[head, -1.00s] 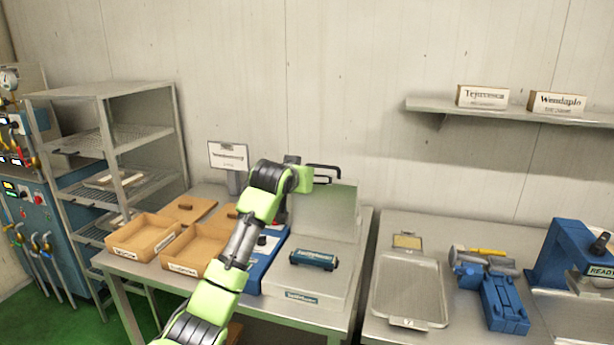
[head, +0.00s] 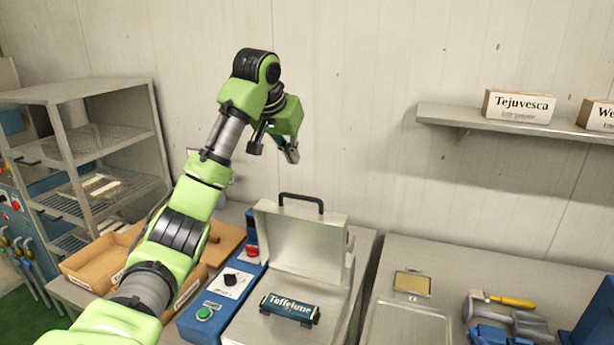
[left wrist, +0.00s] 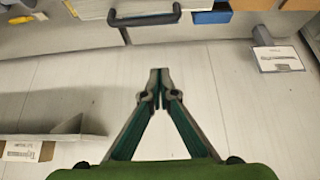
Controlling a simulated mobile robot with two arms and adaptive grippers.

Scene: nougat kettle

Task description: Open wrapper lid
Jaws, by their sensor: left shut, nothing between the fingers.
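The wrapper lid (head: 302,241) stands raised at the back of the silver wrapper machine (head: 250,330), tilted back, with a black handle (head: 301,198) on its top edge. The handle also shows at the top of the left wrist view (left wrist: 145,20). A teal bar labelled "Taffelune" (head: 290,309) lies on the machine's flat bed. My left gripper (head: 291,153) is up in front of the wall, above and apart from the handle. In the left wrist view its fingertips (left wrist: 155,75) meet with nothing between them. My right gripper is not in view.
A blue control panel (head: 226,283) with a green button and a black knob is left of the bed. Open cardboard boxes (head: 90,262) and a wire rack (head: 75,130) are further left. A wall shelf (head: 480,120) holds name boxes; a tray (head: 408,325) and tools lie at right.

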